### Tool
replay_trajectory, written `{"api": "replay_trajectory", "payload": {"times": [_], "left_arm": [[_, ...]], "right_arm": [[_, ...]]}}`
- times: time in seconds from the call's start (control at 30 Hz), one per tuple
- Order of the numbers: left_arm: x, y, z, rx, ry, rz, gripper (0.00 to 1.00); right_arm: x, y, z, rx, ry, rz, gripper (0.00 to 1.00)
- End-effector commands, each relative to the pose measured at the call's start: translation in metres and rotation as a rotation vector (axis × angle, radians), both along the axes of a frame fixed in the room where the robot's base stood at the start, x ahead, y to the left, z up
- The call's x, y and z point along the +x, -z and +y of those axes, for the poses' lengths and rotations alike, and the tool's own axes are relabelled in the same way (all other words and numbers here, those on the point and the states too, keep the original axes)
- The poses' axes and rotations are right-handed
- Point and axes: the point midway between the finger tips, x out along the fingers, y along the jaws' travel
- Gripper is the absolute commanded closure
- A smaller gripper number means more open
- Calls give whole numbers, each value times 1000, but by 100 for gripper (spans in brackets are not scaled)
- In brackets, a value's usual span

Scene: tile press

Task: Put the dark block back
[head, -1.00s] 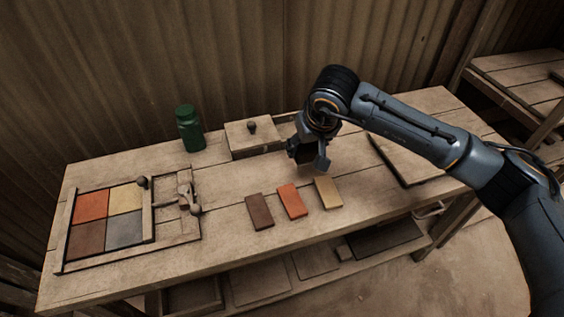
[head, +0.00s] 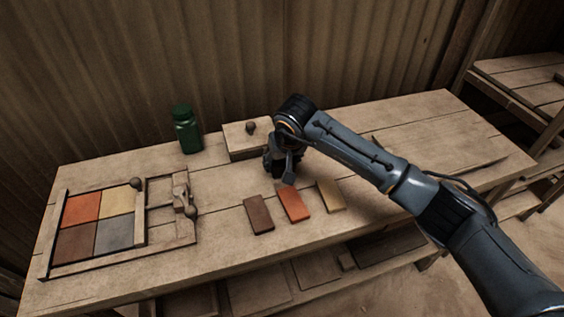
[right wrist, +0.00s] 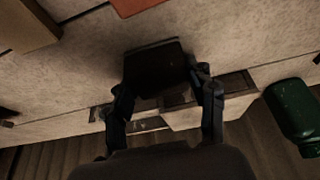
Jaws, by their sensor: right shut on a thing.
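The dark block (right wrist: 157,66) shows in the right wrist view between the two fingers of my right gripper (right wrist: 161,82), which is shut on it. In the head view my right gripper (head: 282,170) is low over the bench, just behind the orange block and in front of the lidded wooden box. There the block is mostly hidden by the gripper and in shadow. I cannot tell whether it touches the bench top. My left gripper is not in view.
A brown block (head: 259,214), an orange block (head: 295,204) and a tan block (head: 330,195) lie in a row on the bench (head: 222,222). A wooden press frame (head: 143,257) with coloured tiles is at left. A green bottle (head: 187,130) stands beside the lidded box (head: 238,138).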

Motion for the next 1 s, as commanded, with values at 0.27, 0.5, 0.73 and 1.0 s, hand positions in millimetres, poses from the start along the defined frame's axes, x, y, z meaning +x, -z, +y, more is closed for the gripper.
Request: {"api": "replay_trajectory", "payload": {"times": [0.27,0.5,0.73,1.0], "left_arm": [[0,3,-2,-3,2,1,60],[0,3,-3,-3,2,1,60],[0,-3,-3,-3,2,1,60],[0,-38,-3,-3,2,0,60]], "right_arm": [[0,2,0,0,0,0,32],[0,3,0,0,0,1,22],[0,-3,0,0,0,1,22],[-18,-55,-7,-1,-1,-2,22]]}}
